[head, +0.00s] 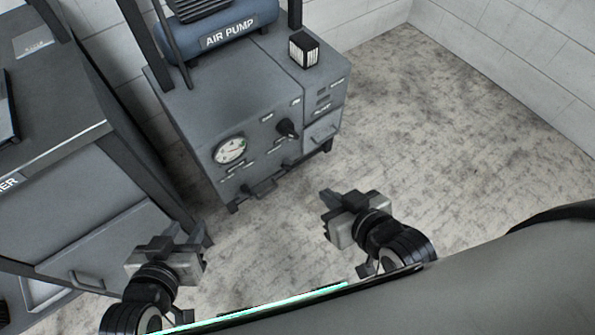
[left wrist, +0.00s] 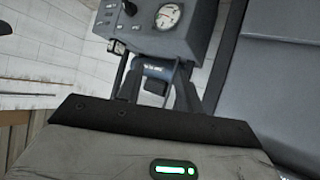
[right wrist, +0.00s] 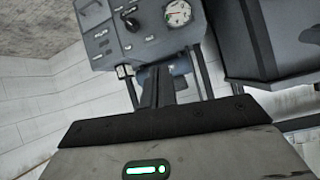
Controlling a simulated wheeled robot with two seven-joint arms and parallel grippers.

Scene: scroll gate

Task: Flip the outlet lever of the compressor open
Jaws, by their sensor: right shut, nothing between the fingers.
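The compressor (head: 190,110) is a grey cabinet with a blue tank marked AIR PUMP (head: 225,30) on top. Its front has a round gauge (head: 230,150), a black knob or lever (head: 288,128) and dark handle-like parts (head: 260,188) along the lower edge. The labels are too small to read, so I cannot tell which part is the outlet lever. My left gripper (head: 180,238) is open and empty, below and left of the compressor. Its fingers stand apart in the left wrist view (left wrist: 157,85). My right gripper (head: 328,203) is shut and empty, in front of the compressor's right side, apart from it.
A grey cabinet or bench (head: 100,200) with a handle stands close on the left. A small dark box with a pale ribbed face (head: 304,50) sits on the compressor's top. Dark posts rise beside the tank. The floor (head: 440,130) to the right is clear up to the white wall.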

